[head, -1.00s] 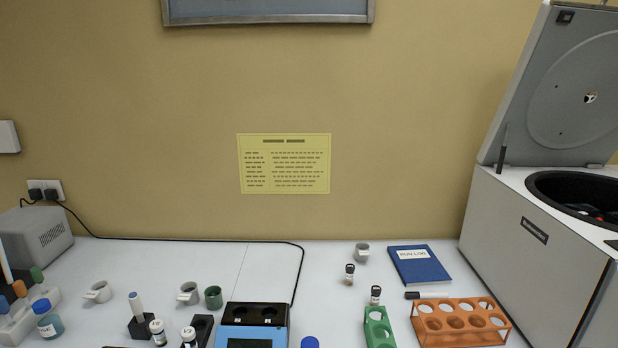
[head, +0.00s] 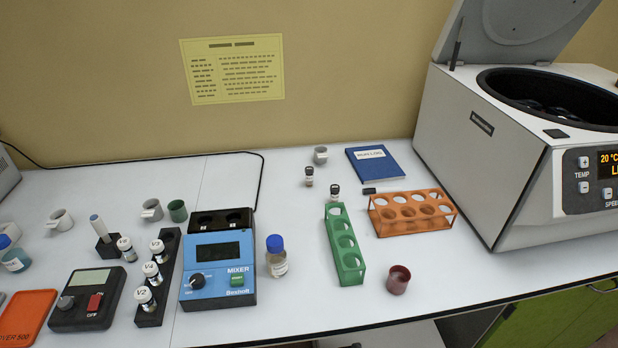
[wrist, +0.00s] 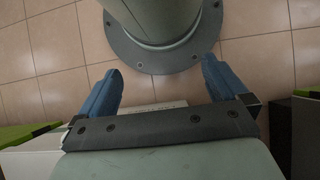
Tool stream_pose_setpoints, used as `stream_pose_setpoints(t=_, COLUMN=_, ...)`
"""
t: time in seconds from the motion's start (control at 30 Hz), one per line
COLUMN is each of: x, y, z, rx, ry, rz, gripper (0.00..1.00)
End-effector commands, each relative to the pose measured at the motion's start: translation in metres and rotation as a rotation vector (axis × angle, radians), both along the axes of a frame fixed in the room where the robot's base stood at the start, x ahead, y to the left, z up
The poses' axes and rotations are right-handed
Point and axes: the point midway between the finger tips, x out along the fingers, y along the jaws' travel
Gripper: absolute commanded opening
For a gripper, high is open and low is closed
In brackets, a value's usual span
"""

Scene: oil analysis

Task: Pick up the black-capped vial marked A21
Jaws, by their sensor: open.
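Two small dark-capped vials stand at the back middle of the bench in the head view. One vial (head: 309,177) stands on the white bench. The other vial (head: 335,191) is at the far end of the green rack (head: 347,262); I cannot tell whether it sits in a hole or behind it. Their markings are too small to read, so I cannot tell which is A21. My gripper (wrist: 161,68) shows only in the wrist view, with its two blue fingers wide apart and nothing between them, above the tiled floor and away from the vials.
An orange rack (head: 379,222), a blue book (head: 374,164) and an open centrifuge (head: 470,158) are to the right. A dark red cup (head: 398,281) stands in front. A blue mixer (head: 218,292), a blue-capped bottle (head: 277,262) and a black rack of white-capped vials (head: 150,318) are left.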

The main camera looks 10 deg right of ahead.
Motion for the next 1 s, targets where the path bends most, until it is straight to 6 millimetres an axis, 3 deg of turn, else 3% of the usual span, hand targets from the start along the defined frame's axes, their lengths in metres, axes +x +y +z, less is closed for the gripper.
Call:
stream_pose_setpoints(t=0.37, x=0.0, y=0.0, z=0.0, rx=0.0, ry=0.0, rz=0.0, gripper=0.99)
stream_pose_setpoints(t=0.77, x=0.0, y=0.0, z=0.0, rx=0.0, ry=0.0, rz=0.0, gripper=0.61)
stream_pose_setpoints(t=1.0, x=0.0001, y=-0.0001, z=-0.0001, rx=0.001, ry=0.0, rz=-0.001, gripper=0.6)
